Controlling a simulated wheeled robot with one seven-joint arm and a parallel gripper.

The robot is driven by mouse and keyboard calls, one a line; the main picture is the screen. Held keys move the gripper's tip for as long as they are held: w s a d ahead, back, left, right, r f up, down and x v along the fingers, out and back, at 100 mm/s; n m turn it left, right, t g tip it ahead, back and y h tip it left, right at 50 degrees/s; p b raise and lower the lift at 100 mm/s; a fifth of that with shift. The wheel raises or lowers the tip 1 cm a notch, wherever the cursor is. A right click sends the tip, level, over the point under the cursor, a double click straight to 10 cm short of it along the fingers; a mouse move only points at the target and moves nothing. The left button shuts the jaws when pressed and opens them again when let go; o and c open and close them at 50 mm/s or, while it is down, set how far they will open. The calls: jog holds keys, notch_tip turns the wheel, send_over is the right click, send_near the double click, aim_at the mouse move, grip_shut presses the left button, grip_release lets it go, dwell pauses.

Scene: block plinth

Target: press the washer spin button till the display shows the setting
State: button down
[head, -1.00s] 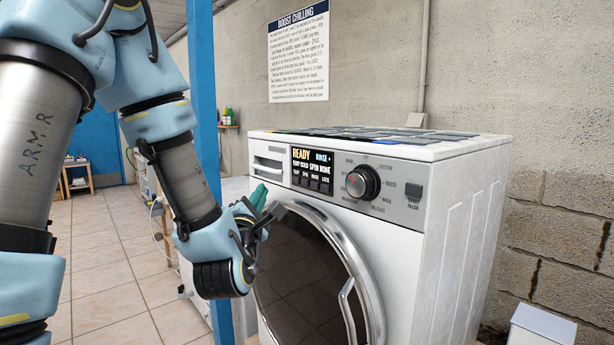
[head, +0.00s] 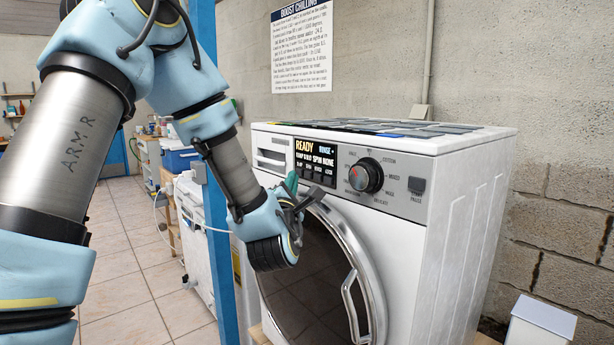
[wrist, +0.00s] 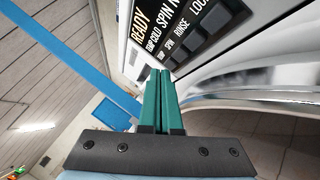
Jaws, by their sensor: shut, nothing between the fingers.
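The white washer (head: 455,230) stands at the right in the head view, with a round door below its control panel. Its display (head: 315,153) reads READY, RINSE +, TEMP COLD and SPIN NONE. Under the display is a row of small square buttons; in the wrist view they are labelled TEMP, SPIN, RINSE and LOCK, and the spin button (wrist: 169,63) is just past my fingertips. My gripper (wrist: 160,75) is shut and empty, its green fingers side by side and pointing at the button row. The gripper (head: 291,180) also shows just below the panel's left part. Whether the fingertips touch the panel I cannot tell.
The dial (head: 365,176) sits right of the display, with the start/pause button (head: 417,185) beyond it. The curved door rim (head: 345,250) lies close below my fingers. A blue post (head: 218,230) stands left of the washer.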

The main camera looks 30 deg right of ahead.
jog(key=shift+w+d, duration=0.1)
jog(key=shift+d, duration=0.5)
jog(key=shift+d, duration=0.15)
dwell(1.6)
jog(key=shift+w+d+b, duration=0.1)
jog(key=shift+d+b, duration=0.15)
jog(key=shift+b, duration=0.2)
jog(key=shift+d, duration=0.35)
dwell(0.4)
jog(key=shift+a+b, duration=0.1)
jog(key=shift+b, duration=0.2)
jog(key=shift+a+b, duration=0.3)
jog(key=shift+a, duration=0.35)
jog(key=a, duration=0.2)
jog(key=s+a+b, duration=0.1)
jog(key=a, duration=0.2)
jog(key=shift+s, duration=0.1)
